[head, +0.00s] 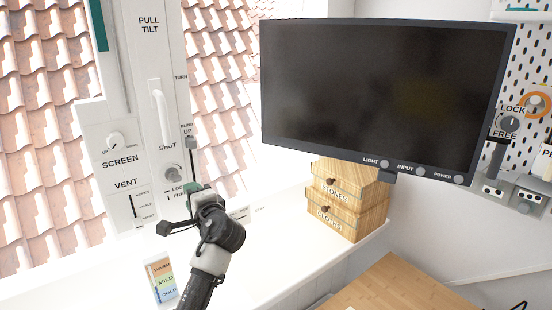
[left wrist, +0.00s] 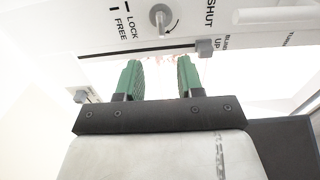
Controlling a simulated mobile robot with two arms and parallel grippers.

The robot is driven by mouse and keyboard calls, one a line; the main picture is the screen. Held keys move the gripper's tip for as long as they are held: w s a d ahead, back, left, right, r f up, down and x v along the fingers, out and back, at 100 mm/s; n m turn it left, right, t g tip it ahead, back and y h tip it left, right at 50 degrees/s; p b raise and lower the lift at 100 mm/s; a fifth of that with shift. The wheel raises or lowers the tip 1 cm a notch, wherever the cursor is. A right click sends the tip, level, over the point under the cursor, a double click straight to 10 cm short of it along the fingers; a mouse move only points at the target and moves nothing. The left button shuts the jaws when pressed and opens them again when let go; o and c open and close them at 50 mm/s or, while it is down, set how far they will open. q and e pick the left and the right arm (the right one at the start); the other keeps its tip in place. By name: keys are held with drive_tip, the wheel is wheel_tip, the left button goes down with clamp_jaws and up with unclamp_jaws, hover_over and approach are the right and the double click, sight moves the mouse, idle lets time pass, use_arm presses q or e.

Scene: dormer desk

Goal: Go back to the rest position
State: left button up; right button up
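My left gripper (head: 194,200) is raised in front of the lower part of the white window control panel (head: 140,60). In the left wrist view its two green fingers (left wrist: 158,76) stand apart with nothing between them. A round lock knob (left wrist: 160,17) shows beyond the fingertips, and a grey slider knob (left wrist: 205,47) is beyond the right finger. I cannot tell whether the gripper touches the panel. My right gripper is not clearly seen in either view.
A dark monitor (head: 380,85) hangs at the centre right. Wooden drawers (head: 345,200) stand on the white ledge (head: 275,270) under it. A small box marked warm, mild and cold (head: 162,281) is left of my left arm. A pegboard with controls (head: 520,110) is at right.

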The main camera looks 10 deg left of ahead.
use_arm(q)
drive_tip(key=s+d+f+n+g+h, duration=0.2)
drive_tip(key=s+d+f+h, duration=0.15)
drive_tip(key=s+f, duration=0.6)
drive_tip(key=s+d+f+n+g+h, duration=0.15)
drive_tip(key=s+f+h, duration=0.25)
drive_tip(key=s+f, duration=0.6)
drive_tip(key=s+d+f+n+g+h, duration=0.1)
drive_tip(key=s+d+f+g+h, duration=0.15)
drive_tip(key=s, duration=0.35)
drive_tip(key=s+d+f+n+g+h, duration=0.1)
drive_tip(key=s+d+h, duration=0.15)
drive_tip(key=s, duration=0.35)
drive_tip(key=s+d+f+n+g+h, duration=0.1)
drive_tip(key=s+d, duration=0.2)
drive_tip(key=s, duration=0.4)
wheel_tip(320, 180, down, 27)
drive_tip(key=g, duration=0.2)
drive_tip(key=s+a+f, duration=0.2)
drive_tip(key=s+f, duration=1.3)
drive_tip(key=s, duration=0.2)
drive_tip(key=shift+a+f+m+g, duration=0.2)
drive_tip(key=shift+m+g, duration=0.15)
drive_tip(key=shift+g, duration=0.05)
